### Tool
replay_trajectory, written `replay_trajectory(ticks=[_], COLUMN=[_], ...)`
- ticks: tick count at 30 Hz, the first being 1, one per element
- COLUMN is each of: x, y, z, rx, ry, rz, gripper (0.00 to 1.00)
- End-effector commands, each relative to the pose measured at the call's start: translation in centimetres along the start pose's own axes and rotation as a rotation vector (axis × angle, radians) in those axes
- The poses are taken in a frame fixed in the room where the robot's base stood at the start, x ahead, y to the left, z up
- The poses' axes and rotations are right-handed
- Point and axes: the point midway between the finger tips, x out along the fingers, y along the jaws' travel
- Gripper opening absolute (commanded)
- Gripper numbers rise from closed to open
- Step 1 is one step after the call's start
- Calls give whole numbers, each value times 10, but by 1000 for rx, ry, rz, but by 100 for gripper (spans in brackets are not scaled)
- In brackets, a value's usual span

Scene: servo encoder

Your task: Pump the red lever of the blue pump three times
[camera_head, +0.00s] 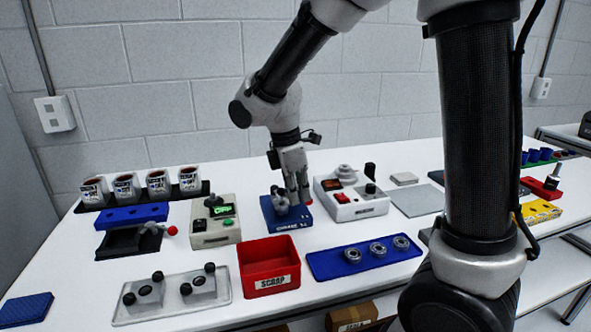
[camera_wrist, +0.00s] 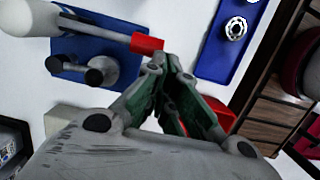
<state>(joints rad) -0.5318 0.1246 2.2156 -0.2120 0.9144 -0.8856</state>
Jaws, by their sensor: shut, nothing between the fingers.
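The blue pump (camera_head: 285,224) stands mid-table in the head view, with dark grey fittings on top. It also shows at the upper left of the wrist view (camera_wrist: 112,50). Its lever has a pale rod and a red end (camera_wrist: 147,43). My gripper (camera_head: 301,198) points down over the pump's right side and hides part of it. In the wrist view my gripper (camera_wrist: 166,62) is shut and empty, with its fingertips right beside the red end. I cannot tell whether they touch it.
A red scrap bin (camera_head: 268,283) stands in front of the pump. A white box with a red switch (camera_head: 350,207) is close on the right, and a beige box (camera_head: 215,232) on the left. A blue tray with rings (camera_head: 365,262) lies front right.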

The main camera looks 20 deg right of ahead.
Motion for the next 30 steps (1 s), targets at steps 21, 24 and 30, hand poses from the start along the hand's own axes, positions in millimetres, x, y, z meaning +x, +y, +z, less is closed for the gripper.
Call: replay_trajectory(ticks=[21, 24, 30], x=[-101, -101, -101], y=[-29, -29, -29], z=[-1, -1, -1], rx=[1, 1, 1], ry=[1, 1, 1], rz=[2, 2, 2], gripper=[0, 0, 0])
